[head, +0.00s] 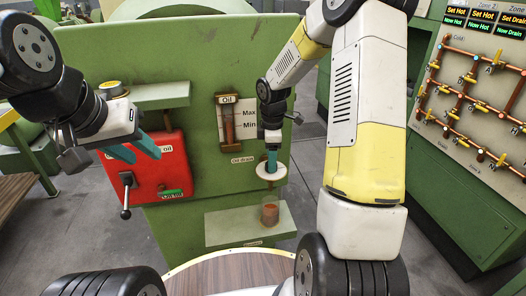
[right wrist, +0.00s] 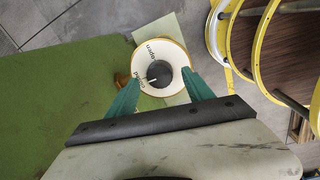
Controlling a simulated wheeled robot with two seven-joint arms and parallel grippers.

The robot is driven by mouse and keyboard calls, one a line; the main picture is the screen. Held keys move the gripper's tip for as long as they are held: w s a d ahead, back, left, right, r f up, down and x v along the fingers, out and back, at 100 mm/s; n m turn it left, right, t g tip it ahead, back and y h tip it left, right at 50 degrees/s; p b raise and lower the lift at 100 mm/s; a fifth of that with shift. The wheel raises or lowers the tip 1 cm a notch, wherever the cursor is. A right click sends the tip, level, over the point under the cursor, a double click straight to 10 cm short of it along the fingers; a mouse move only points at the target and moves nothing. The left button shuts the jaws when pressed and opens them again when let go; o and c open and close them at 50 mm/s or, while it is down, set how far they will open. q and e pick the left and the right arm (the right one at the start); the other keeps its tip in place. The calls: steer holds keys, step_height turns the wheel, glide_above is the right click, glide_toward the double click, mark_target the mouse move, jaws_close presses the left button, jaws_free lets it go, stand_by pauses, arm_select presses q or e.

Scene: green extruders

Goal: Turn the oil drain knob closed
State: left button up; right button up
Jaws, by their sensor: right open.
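The oil drain knob shows in the right wrist view as a white ring-shaped dial (right wrist: 178,52) with a dark round centre and a small pale mark. The dial reads "open" at its top and a partly legible "closed" at its left. In the head view the white disc (head: 262,173) sits below the "Oil drain" label on the green machine. My right gripper (head: 272,160) points down at the knob, with its teal fingers open on either side of it in the wrist view (right wrist: 163,92). Contact is unclear. My left gripper (head: 137,150) is open and empty before the red box.
A cup of brown liquid (head: 270,213) stands on a green ledge (head: 225,229) below the drain. An oil gauge (head: 227,120) marked Max and Min is above. The red box (head: 160,178) has a black-handled lever (head: 126,193). A pipe panel (head: 470,90) stands at right.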

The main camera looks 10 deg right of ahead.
steer(key=r, duration=0.6)
steer(key=shift+s, duration=0.2)
steer(key=s+a+r+m+t+y, duration=0.1)
steer(key=s+r+m+t, duration=0.1)
steer(key=s+r+m, duration=0.6)
steer(key=s+a+r+m+t+y, duration=0.1)
steer(key=s+r+m+t, duration=0.2)
steer(key=s+r+m, duration=0.4)
steer(key=s+r, duration=0.2)
steer(key=s, duration=0.6)
steer(key=shift+s+m, duration=0.4)
